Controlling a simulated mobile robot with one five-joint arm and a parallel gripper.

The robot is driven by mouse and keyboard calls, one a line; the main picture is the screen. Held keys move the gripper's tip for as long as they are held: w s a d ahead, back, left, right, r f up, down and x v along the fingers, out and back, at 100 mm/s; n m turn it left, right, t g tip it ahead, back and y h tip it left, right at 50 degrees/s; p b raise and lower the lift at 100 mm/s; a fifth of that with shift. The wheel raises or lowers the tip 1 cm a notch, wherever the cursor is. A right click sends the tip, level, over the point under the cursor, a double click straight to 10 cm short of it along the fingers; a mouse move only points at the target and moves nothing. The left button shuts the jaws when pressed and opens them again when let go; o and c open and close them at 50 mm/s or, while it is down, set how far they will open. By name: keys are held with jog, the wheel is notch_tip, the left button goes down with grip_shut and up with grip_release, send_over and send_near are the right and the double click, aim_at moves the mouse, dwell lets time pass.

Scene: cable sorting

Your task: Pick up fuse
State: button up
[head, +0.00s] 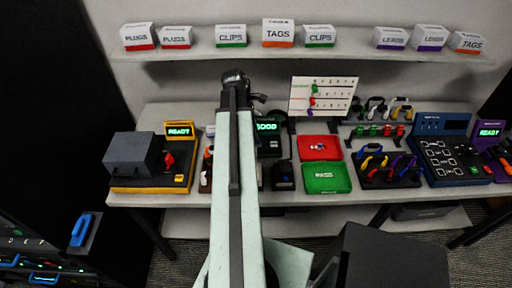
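My arm reaches up the middle of the head view from the bottom edge, over the workbench. Its dark end, my gripper (237,80), is above the bench and in front of the back wall, below the shelf. The fingers are too small and dark to show whether they are open or shut, and nothing held can be made out. I cannot pick out a fuse with certainty. My arm hides part of the bench. A red tray (308,155) right of my arm has a small pale and blue item in it.
A yellow-based tester (180,130) stands left. A green PASS tray (326,178), a cable rack (387,180) and a blue panel (449,160) stand right. Labelled boxes line the shelf (350,55). A black bin (390,255) is in front. Bare bench (205,200) runs along the front edge.

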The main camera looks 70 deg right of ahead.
aim_at(258, 143)
jog(key=b+x, duration=0.5)
jog(key=shift+w+d+f, duration=0.1)
jog(key=shift+w+f, duration=0.1)
jog(key=shift+f, duration=0.1)
jog(key=shift+r, duration=0.2)
grip_shut()
